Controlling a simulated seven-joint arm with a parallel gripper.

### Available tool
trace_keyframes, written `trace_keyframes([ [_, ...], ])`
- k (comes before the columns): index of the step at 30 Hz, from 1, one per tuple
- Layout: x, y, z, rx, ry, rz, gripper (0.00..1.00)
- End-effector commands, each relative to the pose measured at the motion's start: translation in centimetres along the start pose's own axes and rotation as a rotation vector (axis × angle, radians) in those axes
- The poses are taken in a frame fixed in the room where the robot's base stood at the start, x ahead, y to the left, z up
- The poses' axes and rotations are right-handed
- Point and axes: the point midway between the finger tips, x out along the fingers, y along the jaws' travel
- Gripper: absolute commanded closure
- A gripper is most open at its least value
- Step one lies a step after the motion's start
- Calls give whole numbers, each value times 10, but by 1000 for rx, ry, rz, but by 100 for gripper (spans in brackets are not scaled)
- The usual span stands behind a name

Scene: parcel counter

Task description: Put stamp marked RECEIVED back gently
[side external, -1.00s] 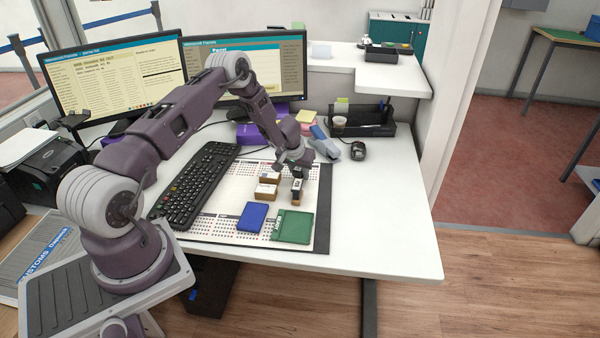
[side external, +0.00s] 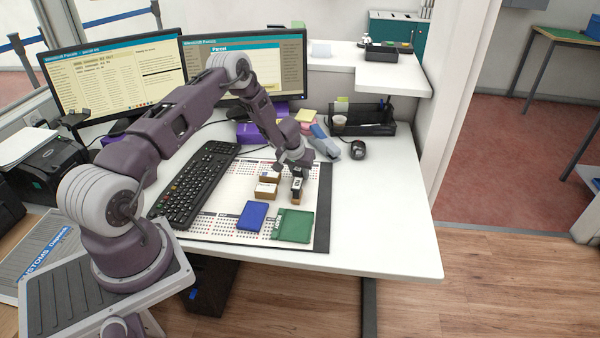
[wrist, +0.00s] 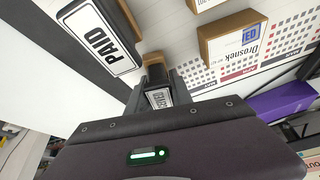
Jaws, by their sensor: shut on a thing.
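In the wrist view, a stamp with a white label (wrist: 160,97) sits between my gripper's fingers (wrist: 158,84). Its small lettering seems to read RECEIVED. My gripper (side external: 297,176) is shut on it, low over the desk mat (side external: 322,215). In the side view the fingers and stamp overlap, so I cannot tell whether its base touches the mat. The black-edged stamp marked PAID (wrist: 101,40) stands close beside it, at the upper left of the wrist view.
Blue (side external: 252,216) and green (side external: 293,226) pads lie in front. The keyboard (side external: 195,185) is left, and a stapler-like grey object (side external: 325,146) lies behind. The desk right of the mat is clear.

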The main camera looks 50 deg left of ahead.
Motion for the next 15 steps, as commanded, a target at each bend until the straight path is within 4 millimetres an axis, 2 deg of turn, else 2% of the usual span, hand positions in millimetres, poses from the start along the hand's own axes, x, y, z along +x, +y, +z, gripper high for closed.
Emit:
trace_keyframes([
  [10,1,0,0,0,0,0,100],
  [11,1,0,0,0,0,0,70],
  [14,1,0,0,0,0,0,50],
  [15,1,0,0,0,0,0,48],
])
